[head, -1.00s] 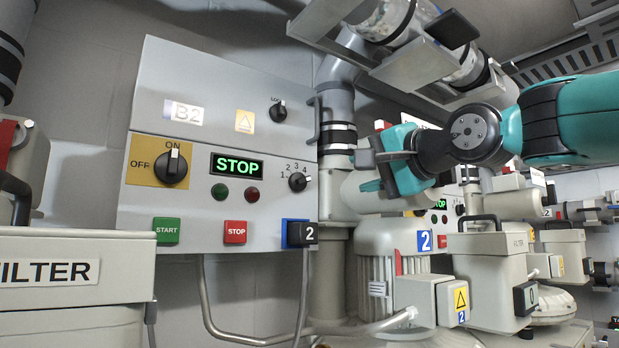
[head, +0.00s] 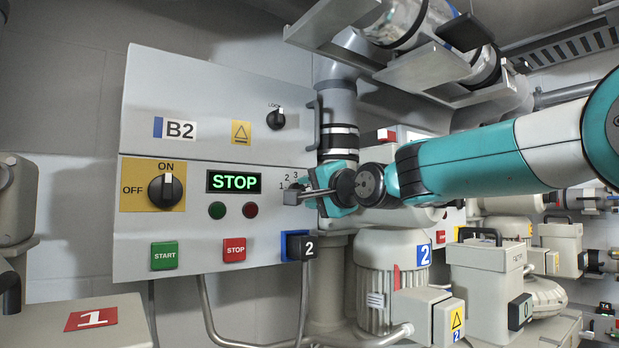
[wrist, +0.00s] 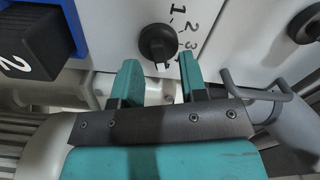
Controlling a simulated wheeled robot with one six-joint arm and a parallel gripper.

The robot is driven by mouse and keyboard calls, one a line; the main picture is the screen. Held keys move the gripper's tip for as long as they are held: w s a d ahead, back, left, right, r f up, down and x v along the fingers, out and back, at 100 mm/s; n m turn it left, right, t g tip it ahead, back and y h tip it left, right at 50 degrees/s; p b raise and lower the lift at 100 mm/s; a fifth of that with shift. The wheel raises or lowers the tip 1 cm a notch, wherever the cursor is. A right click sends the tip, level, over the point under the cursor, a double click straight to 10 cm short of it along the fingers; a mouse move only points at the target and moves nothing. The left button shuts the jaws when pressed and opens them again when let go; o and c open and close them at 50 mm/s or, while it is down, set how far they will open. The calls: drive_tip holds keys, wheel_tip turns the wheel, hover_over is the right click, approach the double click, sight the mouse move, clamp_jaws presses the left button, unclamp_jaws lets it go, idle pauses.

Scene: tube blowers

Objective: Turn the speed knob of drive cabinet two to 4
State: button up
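The speed knob (wrist: 158,43) is a small black knob on the front of the drive cabinet (head: 140,225) labelled B2. It has the numbers 1 to 4 beside it. In the wrist view a pale mark shows at its lower edge, toward the 4 end; I cannot tell the exact setting. In the head view my gripper covers the knob and part of its scale. My gripper (wrist: 160,78) is open and empty. Its two teal fingers point at the knob, one to each side of it in the picture, and appear just short of it.
A black block marked 2 (head: 302,247) on a blue plate sticks out below the knob. An ON/OFF switch (head: 166,190), the STOP display (head: 234,182) and START (head: 164,255) and STOP (head: 234,250) buttons lie left. A cabinet handle (head: 314,125) is above, a motor (head: 385,270) below right.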

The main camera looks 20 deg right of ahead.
drive_tip(key=shift+w+a, duration=0.2)
drive_tip(key=shift+w, duration=0.35)
clamp_jaws()
drive_tip(key=shift+f+n+b, duration=0.15)
drive_tip(key=shift+n+b, duration=0.15)
drive_tip(key=shift+b, duration=0.05)
drive_tip(key=n+b, duration=0.2)
drive_tip(key=b, duration=0.1)
drive_tip(key=shift+a+r+n+b, duration=0.1)
drive_tip(key=shift+r+n+b, duration=0.1)
drive_tip(key=shift+n+b, duration=1.5)
drive_tip(key=shift+n+p, duration=0.3)
drive_tip(key=shift+n, duration=0.2)
